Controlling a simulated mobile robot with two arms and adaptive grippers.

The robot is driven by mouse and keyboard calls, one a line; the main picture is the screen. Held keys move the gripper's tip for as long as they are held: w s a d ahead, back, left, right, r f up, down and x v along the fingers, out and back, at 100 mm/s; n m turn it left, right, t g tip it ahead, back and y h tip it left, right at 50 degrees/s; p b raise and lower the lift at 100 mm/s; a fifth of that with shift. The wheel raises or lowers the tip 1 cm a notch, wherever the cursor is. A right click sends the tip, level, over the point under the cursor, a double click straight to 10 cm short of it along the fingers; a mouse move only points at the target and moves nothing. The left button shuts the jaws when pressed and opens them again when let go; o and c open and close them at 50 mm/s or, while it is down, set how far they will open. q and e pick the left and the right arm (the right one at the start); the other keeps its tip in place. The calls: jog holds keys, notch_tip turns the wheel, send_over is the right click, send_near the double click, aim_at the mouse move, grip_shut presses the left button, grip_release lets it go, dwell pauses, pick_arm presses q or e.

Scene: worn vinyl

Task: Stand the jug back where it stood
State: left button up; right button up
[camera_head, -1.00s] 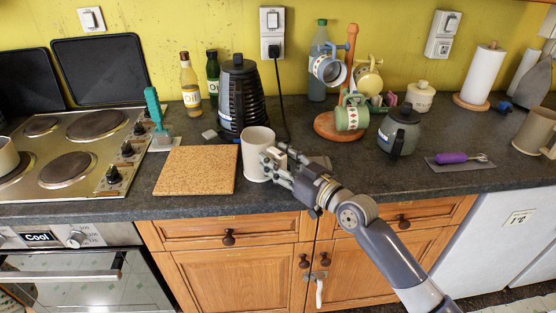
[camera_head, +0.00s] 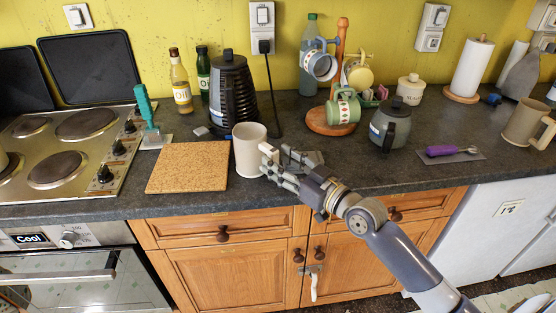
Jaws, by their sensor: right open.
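A pale cream jug (camera_head: 249,150) stands upright on the dark worktop, just right of the cork board. Its handle side faces right, toward my right gripper. My right gripper (camera_head: 275,164) is open beside that side, its fingers close around or next to the handle. I cannot tell whether a finger touches the jug. A larger beige jug-like vessel (camera_head: 524,123) with a handle stands at the far right edge of the worktop. My left gripper is not in view.
The cork board (camera_head: 187,167) lies left of the jug. Behind are a black ribbed kettle (camera_head: 230,92) and a mug tree (camera_head: 336,75) with mugs. A grey teapot (camera_head: 391,125) stands right. The hob (camera_head: 75,140) is at left. Worktop between teapot and my gripper is mostly clear.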

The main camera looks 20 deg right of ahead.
jog(key=shift+v, duration=2.1)
jog(key=shift+s, duration=0.1)
jog(key=v, duration=1.1)
jog(key=shift+s+d, duration=0.2)
jog(key=shift+s, duration=0.1)
jog(key=shift+f, duration=0.1)
